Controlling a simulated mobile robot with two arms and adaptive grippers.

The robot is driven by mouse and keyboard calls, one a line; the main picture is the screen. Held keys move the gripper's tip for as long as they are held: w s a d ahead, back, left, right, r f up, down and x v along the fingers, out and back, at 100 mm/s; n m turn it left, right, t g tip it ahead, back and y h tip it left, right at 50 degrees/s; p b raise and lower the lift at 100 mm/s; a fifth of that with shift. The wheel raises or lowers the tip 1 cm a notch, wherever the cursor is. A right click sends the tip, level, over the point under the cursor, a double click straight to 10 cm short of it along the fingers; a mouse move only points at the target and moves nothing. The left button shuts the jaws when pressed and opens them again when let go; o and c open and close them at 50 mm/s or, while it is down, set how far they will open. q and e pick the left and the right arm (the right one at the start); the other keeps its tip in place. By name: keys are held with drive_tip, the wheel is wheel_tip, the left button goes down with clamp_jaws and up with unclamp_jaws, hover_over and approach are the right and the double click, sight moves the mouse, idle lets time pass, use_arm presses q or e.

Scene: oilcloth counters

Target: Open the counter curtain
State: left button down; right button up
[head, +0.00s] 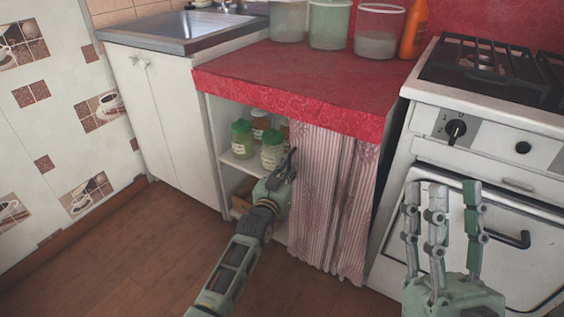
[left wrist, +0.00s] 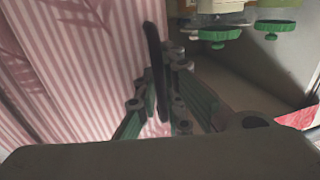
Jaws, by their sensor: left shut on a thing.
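The counter curtain (head: 335,205), pink and white striped, hangs in folds under the red-covered counter. It covers the right part of the opening, and the left part is uncovered. My left gripper (head: 286,172) is at the curtain's left edge, about mid-height, and is shut on it. In the left wrist view the curtain (left wrist: 70,60) fills the left side, beside the closed fingers of my left gripper (left wrist: 165,85); the exact grip is partly hidden. My right gripper (head: 440,215) is raised in front of the oven, fingers apart and empty.
Jars with green lids (head: 271,150) stand on the shelf (head: 240,163) behind the uncovered part. The white stove (head: 480,190) is close on the right, a white cabinet (head: 165,120) on the left. Tubs (head: 330,25) and an orange bottle (head: 413,30) stand on the counter (head: 300,75).

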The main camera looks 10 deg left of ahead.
use_arm(q)
drive_tip(key=shift+s+d, duration=0.2)
drive_tip(key=shift+d, duration=0.3)
drive_tip(key=shift+s+d, duration=0.15)
drive_tip(key=shift+d, duration=0.3)
use_arm(e)
drive_tip(key=shift+w+d+f+g+h, duration=0.1)
drive_tip(key=shift+w+f+g+h, duration=0.5)
drive_tip(key=shift+w+f+g, duration=0.65)
drive_tip(key=shift+w+f, duration=0.15)
use_arm(q)
drive_tip(key=c, duration=2.1)
unclamp_jaws()
drive_tip(key=shift+s, duration=0.1)
drive_tip(key=shift+s+a, duration=0.3)
drive_tip(key=shift+s, duration=1.65)
drive_tip(key=shift+s+a, duration=0.3)
drive_tip(key=shift+s, duration=1.65)
drive_tip(key=shift+s+a, duration=0.3)
drive_tip(key=shift+s, duration=1.65)
